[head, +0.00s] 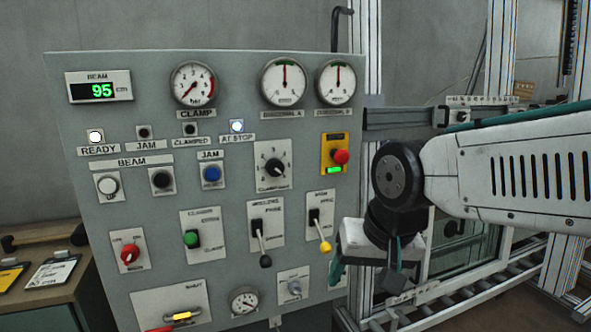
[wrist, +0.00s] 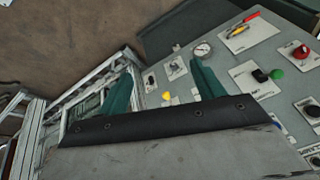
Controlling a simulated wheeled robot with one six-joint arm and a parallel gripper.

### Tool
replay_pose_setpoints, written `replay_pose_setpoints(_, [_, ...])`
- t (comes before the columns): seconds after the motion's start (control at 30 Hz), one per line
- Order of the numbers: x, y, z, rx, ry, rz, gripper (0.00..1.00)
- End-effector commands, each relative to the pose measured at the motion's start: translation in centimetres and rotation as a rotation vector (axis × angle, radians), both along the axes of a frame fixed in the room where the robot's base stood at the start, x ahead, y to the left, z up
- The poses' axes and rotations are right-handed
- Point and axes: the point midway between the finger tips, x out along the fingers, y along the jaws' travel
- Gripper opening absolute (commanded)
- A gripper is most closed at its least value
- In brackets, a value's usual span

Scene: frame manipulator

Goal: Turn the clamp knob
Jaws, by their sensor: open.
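The grey control panel (head: 225,215) faces me. A black round knob (head: 273,167) with a scale and a label that seems to begin with "clamp" sits mid-panel. The green knob also shows in the wrist view (wrist: 277,73), at the right. My gripper (head: 367,283) is open and empty, beside the panel's lower right edge, right of both knobs. In the wrist view its teal fingers (wrist: 161,70) stand apart. I cannot tell which knob is the clamp knob.
A yellow-tipped lever (head: 325,247) and a black-tipped lever (head: 265,260) stick out between my gripper and the knobs. A red button on yellow (head: 341,156) is above. An aluminium frame with rollers (head: 480,285) stands to the right. The display (head: 98,88) reads 95.

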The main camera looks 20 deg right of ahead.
Motion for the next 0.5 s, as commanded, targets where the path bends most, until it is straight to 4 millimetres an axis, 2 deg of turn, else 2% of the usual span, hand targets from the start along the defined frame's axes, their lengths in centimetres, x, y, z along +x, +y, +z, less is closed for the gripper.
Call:
replay_pose_setpoints(0.03, [3.1,0.6,-0.1,0.055,-0.064,-0.100,0.67])
replay_pose_setpoints(0.1, [7.8,1.3,0.3,0.167,-0.181,-0.274,0.67])
replay_pose_setpoints(0.3, [19.9,2.8,1.8,0.596,-0.490,-0.741,0.67])
replay_pose_setpoints(0.4, [24.7,3.1,2.7,0.853,-0.615,-0.936,0.67])
replay_pose_setpoints(0.5, [28.2,3.1,3.4,1.106,-0.712,-1.075,0.67])
